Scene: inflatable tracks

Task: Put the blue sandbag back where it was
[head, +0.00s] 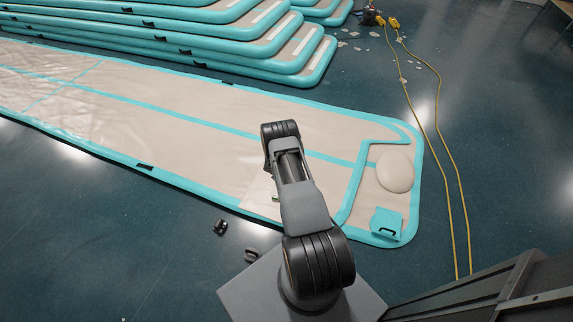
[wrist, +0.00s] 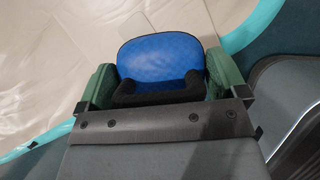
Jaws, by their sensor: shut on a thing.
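The blue sandbag (wrist: 160,56) with black trim fills the space between the green fingers of my gripper (wrist: 159,80) in the wrist view. One finger is on each side of it, and the gripper is shut on it. Its lower part is hidden by the gripper body. Behind it show the beige track surface and its teal edge. In the head view my arm hides the sandbag and nearly all of the gripper, over the near edge of the beige track (head: 180,112).
A teal block (head: 386,222) and a round beige pad (head: 394,172) sit at the track's right end. Two small dark items (head: 220,226) (head: 251,255) lie on the floor. Stacked tracks (head: 255,48) stand behind. Yellow cables (head: 441,130) run at right. The floor at lower left is clear.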

